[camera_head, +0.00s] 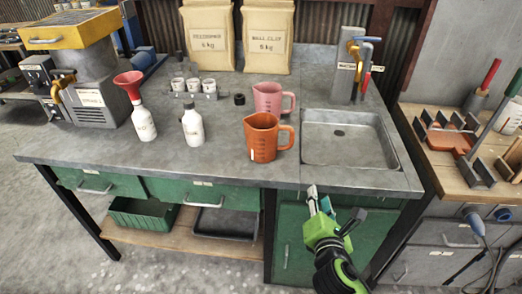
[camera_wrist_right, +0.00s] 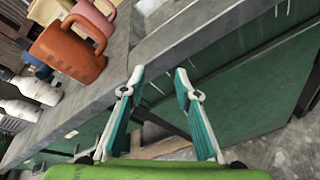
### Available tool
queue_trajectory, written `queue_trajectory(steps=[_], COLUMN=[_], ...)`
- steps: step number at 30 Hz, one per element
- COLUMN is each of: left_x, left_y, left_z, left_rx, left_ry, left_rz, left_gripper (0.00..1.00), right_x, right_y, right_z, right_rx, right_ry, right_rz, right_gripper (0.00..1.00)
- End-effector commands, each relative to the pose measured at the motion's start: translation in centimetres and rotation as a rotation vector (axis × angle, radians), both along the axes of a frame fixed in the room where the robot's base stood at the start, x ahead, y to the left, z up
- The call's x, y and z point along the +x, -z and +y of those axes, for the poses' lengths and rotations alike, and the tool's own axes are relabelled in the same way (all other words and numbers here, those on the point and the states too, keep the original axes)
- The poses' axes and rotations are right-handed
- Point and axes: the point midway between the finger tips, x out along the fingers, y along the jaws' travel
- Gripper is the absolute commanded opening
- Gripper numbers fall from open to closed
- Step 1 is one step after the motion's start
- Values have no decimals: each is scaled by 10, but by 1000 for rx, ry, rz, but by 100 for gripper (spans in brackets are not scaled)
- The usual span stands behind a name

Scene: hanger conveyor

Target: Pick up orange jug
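The orange jug (camera_head: 262,138) stands upright on the grey worktop, left of the sink, with its handle to the right. It also shows in the right wrist view (camera_wrist_right: 66,54), at the upper left. My right gripper (camera_head: 318,196) is in front of the worktop's front edge, below and to the right of the jug. In the right wrist view its two teal fingers (camera_wrist_right: 160,80) are apart with nothing between them. My left gripper is not in either view.
A pink jug (camera_head: 268,98) stands close behind the orange jug. Two white bottles, one with a red funnel (camera_head: 130,84), stand to the left. The sink (camera_head: 348,140) and tap (camera_head: 352,68) are to the right. Green drawers (camera_head: 210,193) sit below the worktop (camera_head: 215,165).

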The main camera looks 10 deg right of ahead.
Motion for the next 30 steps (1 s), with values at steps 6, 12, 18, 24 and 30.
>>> queue_trajectory(steps=[6,12,18,24,30], left_x=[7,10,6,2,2], left_y=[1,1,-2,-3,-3], left_z=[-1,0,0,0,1], left_rx=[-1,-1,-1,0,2], left_ry=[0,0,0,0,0], left_rz=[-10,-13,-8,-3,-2], left_gripper=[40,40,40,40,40], right_x=[28,39,71,108,124], right_y=[-47,-66,-69,-68,-67], right_z=[25,40,39,36,35], right_rx=[-488,-734,-753,-749,-747], right_ry=[-176,-244,-246,-247,-247], right_rz=[-105,-153,-157,-155,-154], right_gripper=[30,30,30,30,30])
